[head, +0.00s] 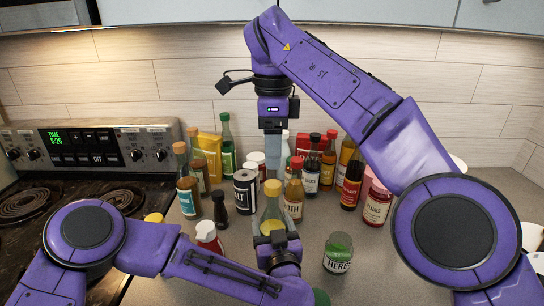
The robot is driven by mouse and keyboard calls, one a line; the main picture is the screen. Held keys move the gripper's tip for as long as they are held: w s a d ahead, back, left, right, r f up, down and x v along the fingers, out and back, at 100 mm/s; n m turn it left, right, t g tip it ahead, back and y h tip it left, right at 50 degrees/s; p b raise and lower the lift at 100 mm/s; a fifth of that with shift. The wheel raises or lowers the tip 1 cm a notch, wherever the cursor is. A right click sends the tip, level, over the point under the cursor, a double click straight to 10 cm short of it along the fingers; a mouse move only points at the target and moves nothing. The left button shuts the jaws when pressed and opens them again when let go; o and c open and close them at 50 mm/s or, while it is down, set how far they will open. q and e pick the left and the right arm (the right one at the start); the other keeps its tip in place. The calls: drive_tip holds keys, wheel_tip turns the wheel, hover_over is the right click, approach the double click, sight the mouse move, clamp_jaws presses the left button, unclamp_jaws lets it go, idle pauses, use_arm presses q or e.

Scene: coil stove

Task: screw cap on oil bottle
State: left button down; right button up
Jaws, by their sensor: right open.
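A clear bottle with yellow contents (273,212), which looks like the oil bottle, stands upright at the front middle in the head view. A yellowish-tan top (272,187) shows at its neck; I cannot tell whether this is a cap seated there. My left gripper (273,239) comes in from below and appears shut around the lower part of this bottle, hiding its base. My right gripper (272,158) points straight down above the bottle, apart from its top, with its jaws open. I see nothing held between its grey fingers.
Several sauce bottles and jars crowd the counter behind and on both sides. A dark salt can (246,192) is close on the left, and a green-lidded herbs jar (338,254) stands at front right. The coil stove (60,210) is at left, the tiled wall behind.

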sight(273, 183)
wheel_tip(273, 183, down, 8)
drive_tip(key=shift+r, duration=0.1)
idle(0.4)
clamp_jaws()
drive_tip(key=m, duration=2.2)
drive_tip(key=shift+o, duration=0.6)
unclamp_jaws()
